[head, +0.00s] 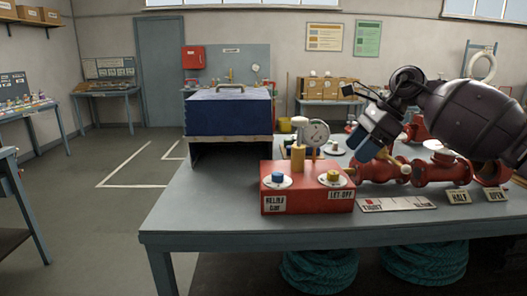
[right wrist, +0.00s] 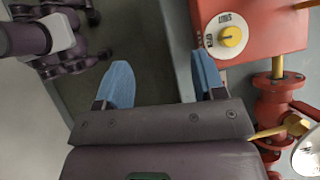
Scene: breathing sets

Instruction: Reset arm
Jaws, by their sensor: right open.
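My right arm comes in from the right in the head view, over the bench. My right gripper (head: 368,140) has blue fingertips and hangs above the red pipework, just right of the red box. In the right wrist view the two blue fingers (right wrist: 163,82) stand wide apart with nothing between them. The red box (head: 308,200) carries a blue knob (head: 278,177) and a yellow knob (head: 333,176). The yellow knob also shows in the right wrist view (right wrist: 231,37), apart from the fingers. My left gripper is in neither view.
A round gauge (head: 316,133) stands above the red box. Red pipework (head: 435,170) runs right under my right arm. A blue case (head: 228,112) sits on a stand at the bench's left back. The bench's left front (head: 205,215) is clear. Teal rope coils (head: 320,270) lie below.

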